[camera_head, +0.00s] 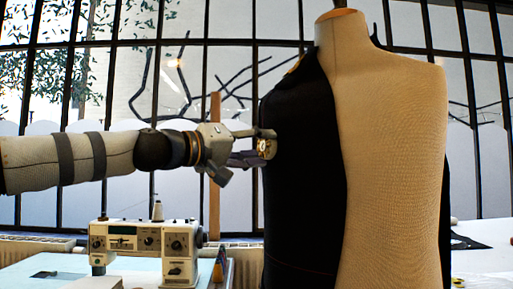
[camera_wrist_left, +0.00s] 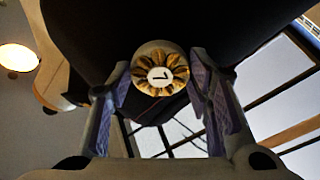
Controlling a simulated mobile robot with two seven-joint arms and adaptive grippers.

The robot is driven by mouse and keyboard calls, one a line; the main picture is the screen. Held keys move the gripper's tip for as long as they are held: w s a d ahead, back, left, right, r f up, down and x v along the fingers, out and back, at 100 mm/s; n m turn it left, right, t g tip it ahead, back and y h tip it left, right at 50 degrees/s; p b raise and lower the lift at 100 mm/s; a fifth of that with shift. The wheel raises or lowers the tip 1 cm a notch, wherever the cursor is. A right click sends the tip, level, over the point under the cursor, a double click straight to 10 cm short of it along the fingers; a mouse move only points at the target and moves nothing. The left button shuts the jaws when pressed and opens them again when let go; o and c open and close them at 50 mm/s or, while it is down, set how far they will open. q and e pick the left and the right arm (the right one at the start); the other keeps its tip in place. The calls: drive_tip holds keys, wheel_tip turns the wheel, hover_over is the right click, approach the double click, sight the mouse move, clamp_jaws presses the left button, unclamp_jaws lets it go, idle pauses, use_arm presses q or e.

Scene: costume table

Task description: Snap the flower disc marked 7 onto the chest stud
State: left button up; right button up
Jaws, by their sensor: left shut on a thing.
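The flower disc marked 7 (camera_wrist_left: 160,70) is gold and petalled with a white centre, and it sits between the fingers of my left gripper (camera_wrist_left: 158,92) in the left wrist view. My left gripper (camera_head: 262,146) is shut on the disc (camera_head: 266,149) in the head view, right at the left side of the dark garment (camera_head: 305,150). The garment hangs on the left half of the beige dress form (camera_head: 395,140). The disc is at or very near the cloth; I cannot tell if it touches. The chest stud cannot be made out. My right gripper is in neither view.
A white sewing machine (camera_head: 148,242) stands on the pale table at the lower left. An upright wooden post (camera_head: 214,180) is behind my left gripper. Dark items lie on the table (camera_head: 485,262) at the right. A barred window fills the background.

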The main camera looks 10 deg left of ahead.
sight(264, 142)
use_arm(q)
drive_tip(key=o, duration=1.2)
drive_tip(key=shift+c, duration=0.2)
drive_tip(key=shift+o, duration=0.2)
drive_tip(key=o, duration=0.4)
drive_tip(key=shift+o, duration=0.2)
drive_tip(key=shift+s+a+r+p, duration=0.2)
drive_tip(key=shift+s+a+p, duration=0.1)
drive_tip(key=shift+s+a, duration=0.4)
drive_tip(key=shift+s+a+r+p, duration=0.15)
drive_tip(key=shift+s+a+p, duration=0.1)
drive_tip(key=shift+s+a, duration=0.4)
drive_tip(key=p+v, duration=0.1)
drive_tip(key=v, duration=0.3)
drive_tip(key=shift+w+a, duration=0.1)
drive_tip(key=shift+a, duration=0.1)
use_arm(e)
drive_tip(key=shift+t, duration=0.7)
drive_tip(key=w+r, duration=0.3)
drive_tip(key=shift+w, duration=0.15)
use_arm(q)
drive_tip(key=shift+f, duration=0.1)
